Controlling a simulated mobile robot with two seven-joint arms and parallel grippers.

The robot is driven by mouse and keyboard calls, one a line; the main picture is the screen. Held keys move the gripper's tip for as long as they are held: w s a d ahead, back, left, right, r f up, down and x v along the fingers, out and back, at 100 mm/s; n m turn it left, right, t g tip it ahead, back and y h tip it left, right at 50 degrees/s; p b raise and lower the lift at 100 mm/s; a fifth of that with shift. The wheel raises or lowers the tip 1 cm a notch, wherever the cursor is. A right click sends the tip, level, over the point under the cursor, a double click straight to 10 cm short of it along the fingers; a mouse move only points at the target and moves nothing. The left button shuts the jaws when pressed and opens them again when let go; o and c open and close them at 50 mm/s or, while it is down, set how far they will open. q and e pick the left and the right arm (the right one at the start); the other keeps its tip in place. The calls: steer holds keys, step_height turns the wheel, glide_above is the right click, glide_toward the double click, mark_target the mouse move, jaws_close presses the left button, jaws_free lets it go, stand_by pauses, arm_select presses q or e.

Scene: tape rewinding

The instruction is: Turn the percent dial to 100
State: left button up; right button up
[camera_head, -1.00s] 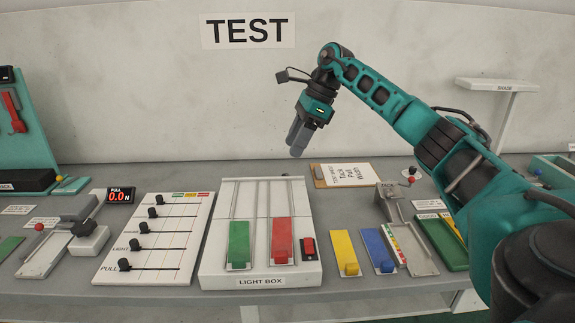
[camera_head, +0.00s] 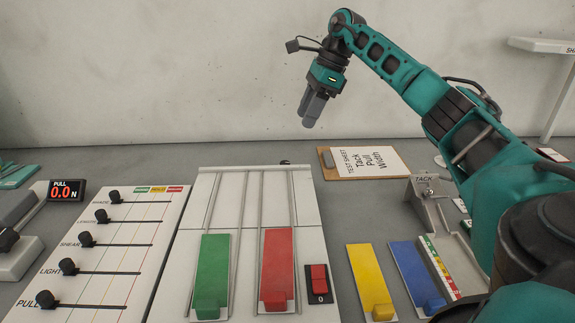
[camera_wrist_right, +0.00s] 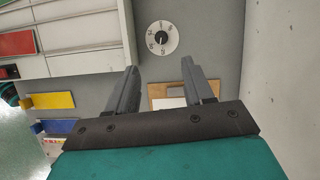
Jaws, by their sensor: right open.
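A round white dial (camera_wrist_right: 162,39) with numbers around a dark centre shows in the right wrist view, on a grey surface beside a white panelled box. Its numbers are too small to read surely, and I cannot tell whether it is the percent dial. My right gripper (camera_head: 307,112) is raised in front of the wall in the head view, fingers pointing down. In the wrist view its two fingers (camera_wrist_right: 158,67) are apart and empty, with the dial beyond the tips and not touched. My left gripper is in neither view.
A white light box (camera_head: 252,215) holds green and red sliders. A slider panel (camera_head: 120,240) and a pull readout (camera_head: 67,190) stand left. A clipboard (camera_head: 368,162), a yellow piece (camera_head: 367,275) and a blue piece (camera_head: 413,270) lie right.

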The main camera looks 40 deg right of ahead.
mark_target(285, 163)
steer(key=b+x, duration=0.2)
steer(key=x, duration=1.1)
steer(key=shift+f, duration=0.2)
jaws_close()
